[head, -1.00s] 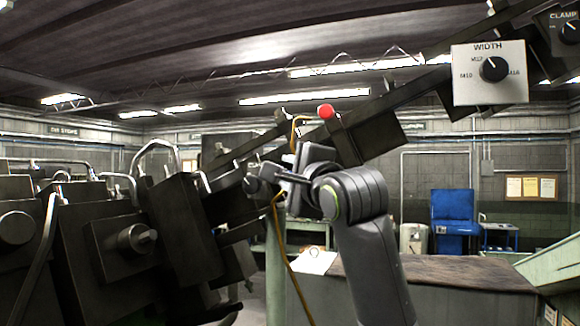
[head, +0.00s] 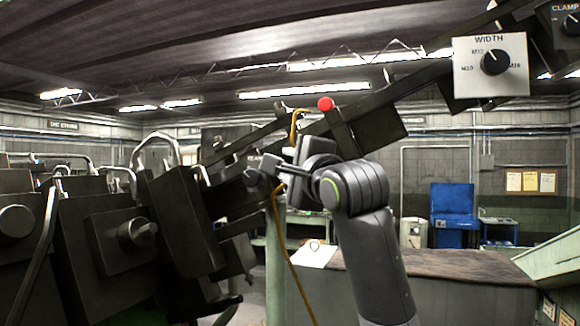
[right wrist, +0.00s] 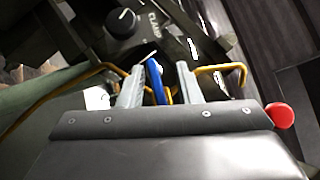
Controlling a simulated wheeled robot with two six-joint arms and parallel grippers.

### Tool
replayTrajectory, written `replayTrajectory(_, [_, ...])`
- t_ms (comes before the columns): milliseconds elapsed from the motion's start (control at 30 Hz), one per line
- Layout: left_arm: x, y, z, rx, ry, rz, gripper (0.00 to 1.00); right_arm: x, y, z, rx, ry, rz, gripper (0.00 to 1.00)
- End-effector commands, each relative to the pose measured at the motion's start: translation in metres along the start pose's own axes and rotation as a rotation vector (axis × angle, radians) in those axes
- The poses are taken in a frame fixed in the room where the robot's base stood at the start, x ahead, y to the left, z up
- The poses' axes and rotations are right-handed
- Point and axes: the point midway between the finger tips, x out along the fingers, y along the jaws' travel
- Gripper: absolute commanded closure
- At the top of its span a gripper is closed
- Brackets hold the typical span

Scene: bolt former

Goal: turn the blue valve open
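In the right wrist view, the blue valve handle (right wrist: 155,80) stands between the two pale fingers of my right gripper (right wrist: 160,88). Gaps show on both sides of the handle, so the fingers are open around it and apart from it. A yellow pipe (right wrist: 217,70) runs close beside the fingers. In the head view, my right arm reaches up to the machine. The blue valve and the right fingertips cannot be made out there. My left gripper is in neither current view.
A red knob (head: 325,104) stands on the machine's sloping beam; it is also close beside the gripper in the right wrist view (right wrist: 280,116). A WIDTH dial (head: 491,66) hangs at upper right. Dark machine blocks (head: 125,240) fill the left. A blue cabinet (head: 452,215) stands far back.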

Motion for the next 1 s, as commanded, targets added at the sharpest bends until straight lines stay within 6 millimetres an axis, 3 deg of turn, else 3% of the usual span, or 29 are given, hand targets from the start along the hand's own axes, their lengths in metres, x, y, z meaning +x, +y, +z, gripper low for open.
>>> replayTrajectory(267, [0.028,0.002,0.003,0.000,0.001,0.000,0.53,-0.037,0.005,-0.001,-0.001,0.000,-0.006,0.69])
replayTrajectory(700, [0.078,0.006,0.008,0.000,0.001,0.000,0.53,-0.136,0.004,-0.001,-0.004,0.000,-0.008,0.69])
replayTrajectory(1000, [0.091,0.007,0.010,0.000,0.001,-0.001,0.53,-0.170,0.001,0.000,-0.002,0.000,-0.003,0.69])
